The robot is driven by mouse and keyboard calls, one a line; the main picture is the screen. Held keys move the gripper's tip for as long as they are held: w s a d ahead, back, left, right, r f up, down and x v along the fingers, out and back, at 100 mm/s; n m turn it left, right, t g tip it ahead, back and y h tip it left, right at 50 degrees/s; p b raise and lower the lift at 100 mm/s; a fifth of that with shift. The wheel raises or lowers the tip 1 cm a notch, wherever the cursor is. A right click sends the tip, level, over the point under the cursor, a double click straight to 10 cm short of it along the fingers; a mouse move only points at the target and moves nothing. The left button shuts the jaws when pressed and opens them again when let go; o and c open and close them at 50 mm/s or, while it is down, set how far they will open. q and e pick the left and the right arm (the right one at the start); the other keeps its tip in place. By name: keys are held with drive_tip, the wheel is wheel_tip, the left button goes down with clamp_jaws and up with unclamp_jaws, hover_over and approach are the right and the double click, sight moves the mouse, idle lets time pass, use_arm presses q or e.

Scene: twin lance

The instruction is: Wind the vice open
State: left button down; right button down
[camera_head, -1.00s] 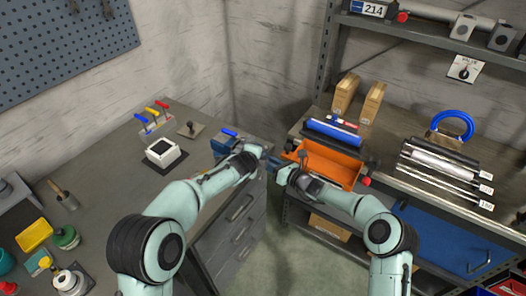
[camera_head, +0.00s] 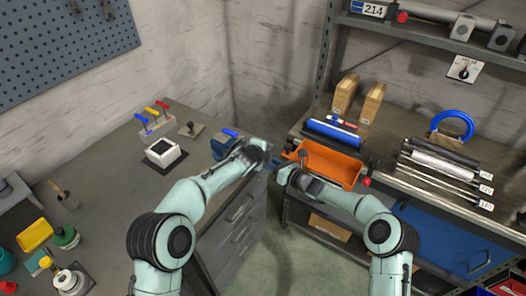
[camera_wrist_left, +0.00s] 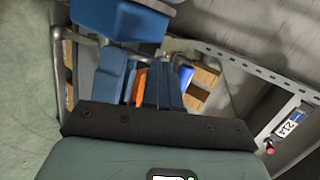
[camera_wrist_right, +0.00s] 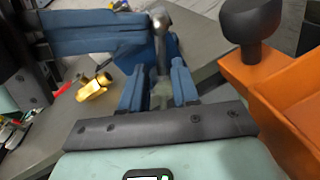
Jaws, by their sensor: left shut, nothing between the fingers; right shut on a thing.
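The blue vice (camera_head: 222,146) sits at the right end of the grey workbench, partly hidden by my left arm. In the left wrist view its blue body (camera_wrist_left: 120,18) is at the top, with a grey bent crank (camera_wrist_left: 88,40) beside it. My left gripper (camera_head: 270,157) is shut and empty close to the vice; its blue fingers also show in the left wrist view (camera_wrist_left: 155,80). My right gripper (camera_wrist_right: 158,85) is shut on the grey crank handle (camera_wrist_right: 161,60), which stands between its fingers. Blue finger-like bars, apparently my left gripper's, cross the right wrist view's upper left.
An orange bin (camera_head: 325,163) stands on the shelf table close to my right gripper; a dark round knob (camera_wrist_right: 250,20) rises near its rim. A white block (camera_head: 163,152) and small tools (camera_head: 157,117) lie on the bench. Open floor separates bench and shelf.

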drive_tip(key=shift+a+r, duration=0.15)
drive_tip(key=shift+a, duration=0.05)
drive_tip(key=c, duration=1)
unclamp_jaws()
use_arm(q)
drive_tip(key=shift+w+a+f, duration=0.1)
drive_tip(key=shift+a, duration=0.1)
use_arm(e)
drive_tip(key=shift+o, duration=0.8)
drive_tip(key=shift+a, duration=0.1)
drive_tip(key=shift+f, duration=0.2)
